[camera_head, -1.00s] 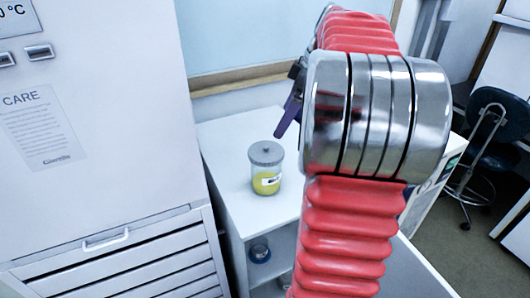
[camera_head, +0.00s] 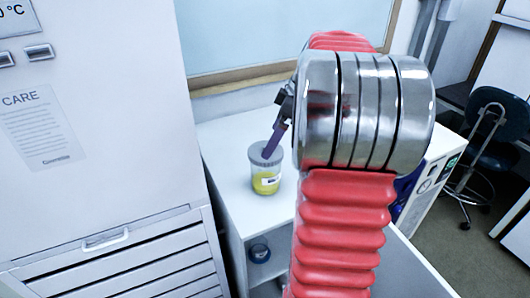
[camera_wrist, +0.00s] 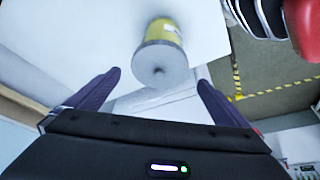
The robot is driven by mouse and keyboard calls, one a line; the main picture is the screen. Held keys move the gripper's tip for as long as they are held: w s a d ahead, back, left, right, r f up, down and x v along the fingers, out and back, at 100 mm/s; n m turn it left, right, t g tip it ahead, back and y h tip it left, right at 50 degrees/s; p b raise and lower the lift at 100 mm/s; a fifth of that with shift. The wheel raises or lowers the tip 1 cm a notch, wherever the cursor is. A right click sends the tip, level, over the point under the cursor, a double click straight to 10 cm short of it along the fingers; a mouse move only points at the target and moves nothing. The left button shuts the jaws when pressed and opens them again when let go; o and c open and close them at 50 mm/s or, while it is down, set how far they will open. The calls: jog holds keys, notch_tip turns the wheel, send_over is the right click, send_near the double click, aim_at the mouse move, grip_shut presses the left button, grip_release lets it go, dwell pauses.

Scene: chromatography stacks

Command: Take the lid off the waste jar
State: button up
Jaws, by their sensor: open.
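The waste jar (camera_head: 266,183) is a clear jar with yellow contents and a white label, upright on the white bench top. Its grey lid (camera_head: 257,153) is on it. My gripper (camera_head: 268,155) is open, with purple fingers. In the wrist view my gripper (camera_wrist: 160,80) has its fingers either side of and short of the lid, with nothing between them. In the head view a finger overlaps the lid; I cannot tell whether it touches.
A tall white cabinet (camera_head: 100,110) stands left of the white bench (camera_head: 228,165). A blue-capped bottle (camera_head: 259,253) sits on the shelf below. A white instrument (camera_head: 432,185) is at the right, behind my arm. The bench around the jar is clear.

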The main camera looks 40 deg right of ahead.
jog(key=x, duration=0.5)
jog(key=shift+d, duration=0.1)
jog(key=shift+c, duration=0.3)
jog(key=c, duration=0.9)
jog(key=shift+r, duration=0.1)
notch_tip(320, 180, up, 10)
jog(key=shift+f, duration=0.1)
dwell(0.7)
